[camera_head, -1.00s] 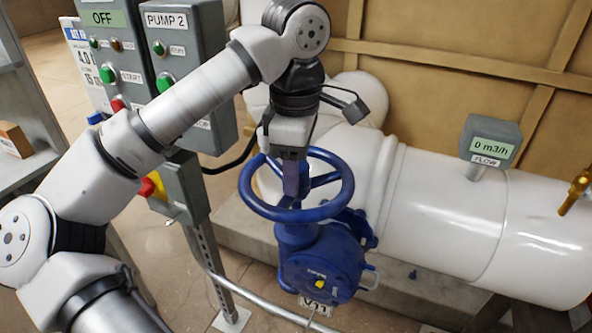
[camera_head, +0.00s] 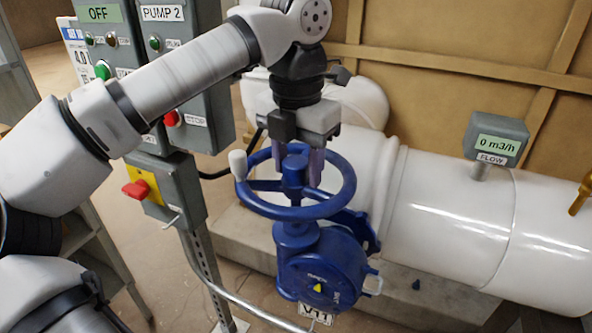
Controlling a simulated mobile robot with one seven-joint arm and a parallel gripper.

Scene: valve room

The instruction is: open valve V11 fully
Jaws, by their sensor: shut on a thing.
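Valve V11 has a blue handwheel (camera_head: 345,198) above a blue gearbox body (camera_head: 322,268) with a small yellow pointer mark. Its white label, reading V11 (camera_head: 315,313), hangs below the body. A pale crank knob (camera_head: 237,164) stands up from the wheel's left rim. My gripper (camera_head: 306,176) points down over the wheel from above, its fingers near the hub and far spokes. It is shut on the handwheel; exactly which part lies between the fingers is partly hidden.
A white pipe (camera_head: 450,215) runs behind the valve, with a flow meter (camera_head: 496,139) reading 0 m3/h. The PUMP 2 box (camera_head: 180,70) and a red-yellow switch (camera_head: 140,187) stand left, near my arm. A metal rail (camera_head: 245,300) passes low in front.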

